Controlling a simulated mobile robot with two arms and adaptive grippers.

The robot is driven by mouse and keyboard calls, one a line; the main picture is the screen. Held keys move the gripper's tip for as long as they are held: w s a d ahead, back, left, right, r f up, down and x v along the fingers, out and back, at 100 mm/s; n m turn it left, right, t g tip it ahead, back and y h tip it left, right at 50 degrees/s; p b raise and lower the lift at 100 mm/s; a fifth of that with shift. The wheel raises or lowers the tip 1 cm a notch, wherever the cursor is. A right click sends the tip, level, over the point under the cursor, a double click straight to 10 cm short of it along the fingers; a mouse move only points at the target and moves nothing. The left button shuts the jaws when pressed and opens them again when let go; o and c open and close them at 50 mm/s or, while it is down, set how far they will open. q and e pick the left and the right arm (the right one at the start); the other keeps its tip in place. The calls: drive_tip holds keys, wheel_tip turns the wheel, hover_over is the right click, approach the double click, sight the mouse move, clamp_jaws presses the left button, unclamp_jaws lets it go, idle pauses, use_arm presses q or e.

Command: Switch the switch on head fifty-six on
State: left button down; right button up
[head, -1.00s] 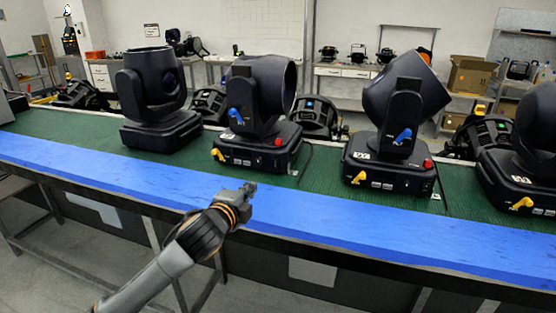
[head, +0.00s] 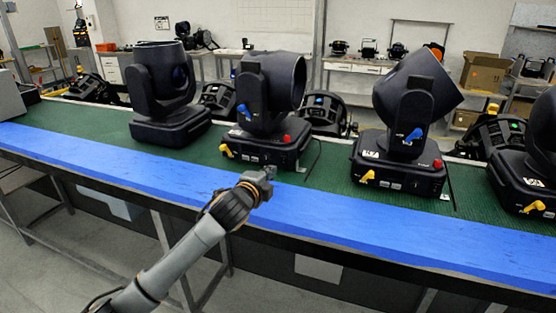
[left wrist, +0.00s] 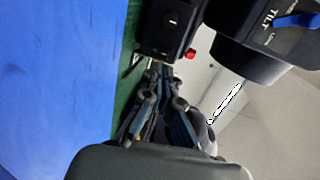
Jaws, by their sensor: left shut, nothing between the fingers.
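Several black moving heads stand on the green mat. One head (head: 268,95) with a blue lever, a yellow lever and a red button-like part is nearest my left gripper. Its number label is too small to read, so I cannot tell which is head fifty-six. My left gripper (head: 268,172) is shut and empty, just in front of this head's base, over the blue strip's far edge. In the left wrist view, the shut fingers (left wrist: 160,73) point toward a black base (left wrist: 162,35) with a small dark switch (left wrist: 171,19) and a red part. My right gripper is out of view.
Another head (head: 405,110) stands to the right and one (head: 162,90) to the left. The blue strip (head: 330,215) along the table front is clear. Black fixtures stand behind the row.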

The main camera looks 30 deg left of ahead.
sight(282, 156)
use_arm(q)
drive_tip(key=x, duration=0.3)
drive_tip(key=r+p+x, duration=0.1)
drive_tip(key=x, duration=0.1)
drive_tip(key=shift+w+f, duration=0.1)
drive_tip(key=shift+w, duration=0.15)
drive_tip(key=shift+w+a, duration=0.15)
drive_tip(key=shift+w, duration=0.45)
drive_tip(key=shift+r+p, duration=0.2)
drive_tip(key=shift+p, duration=0.15)
drive_tip(key=r+g+p, duration=0.1)
drive_tip(key=p, duration=0.3)
drive_tip(key=shift+w+a, duration=0.1)
drive_tip(key=shift+w, duration=0.3)
drive_tip(key=shift+f+b, duration=0.35)
drive_tip(key=shift+f, duration=0.2)
